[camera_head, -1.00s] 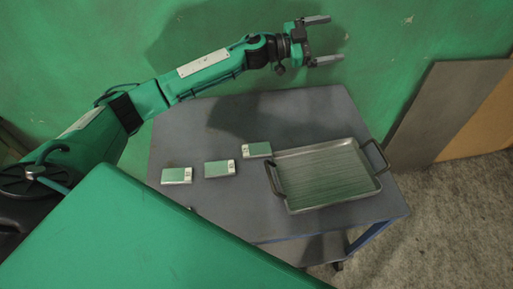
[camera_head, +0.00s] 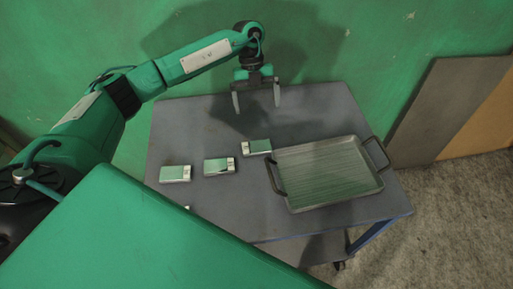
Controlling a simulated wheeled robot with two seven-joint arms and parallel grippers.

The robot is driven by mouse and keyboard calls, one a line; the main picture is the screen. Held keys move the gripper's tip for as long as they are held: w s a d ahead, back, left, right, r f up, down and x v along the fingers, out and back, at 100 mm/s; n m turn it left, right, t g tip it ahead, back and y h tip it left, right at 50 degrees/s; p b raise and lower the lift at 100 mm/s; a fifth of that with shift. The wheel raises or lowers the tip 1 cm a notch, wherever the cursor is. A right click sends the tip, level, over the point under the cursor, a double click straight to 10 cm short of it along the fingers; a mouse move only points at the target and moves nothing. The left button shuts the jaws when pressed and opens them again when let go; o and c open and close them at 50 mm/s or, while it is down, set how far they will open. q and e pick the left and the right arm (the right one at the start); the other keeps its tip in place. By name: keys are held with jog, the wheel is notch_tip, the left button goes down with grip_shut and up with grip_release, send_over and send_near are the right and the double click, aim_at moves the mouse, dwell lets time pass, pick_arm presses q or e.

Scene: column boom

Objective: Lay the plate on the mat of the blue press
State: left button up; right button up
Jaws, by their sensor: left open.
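My left gripper (camera_head: 257,106) is open and empty, with its fingers pointing down above the far part of the grey table (camera_head: 215,125). It is beyond the small green-and-white boxes and the metal tray, apart from both. No plate, blue press or mat that I can make out is in view. My right gripper is not in view.
A ribbed metal tray (camera_head: 328,174) with two dark handles lies on the table's right side. Green-and-white boxes (camera_head: 219,166) lie left of it; one is mostly hidden at the near edge. Boards (camera_head: 440,110) lean on the green wall at right.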

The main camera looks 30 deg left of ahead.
pick_arm(q)
jog(key=a, duration=0.1)
jog(key=p, duration=0.2)
send_over(257, 146)
jog(key=w+a, duration=0.2)
jog(key=shift+y, duration=0.4)
notch_tip(257, 146, down, 8)
jog(key=shift+d+f, duration=0.1)
jog(key=shift+s+d+f+p, duration=0.15)
jog(key=shift+s+f+p, duration=0.05)
jog(key=shift+f+p, duration=0.25)
jog(key=p+x, duration=0.1)
jog(key=x, duration=0.3)
jog(key=shift+w+f, duration=0.1)
jog(key=c, duration=1.2)
jog(key=shift+w, duration=0.1)
jog(key=shift+c, duration=0.5)
jog(key=shift+r, duration=0.2)
notch_tip(257, 146, up, 20)
jog(key=b, duration=0.3)
jog(key=shift+b, duration=0.3)
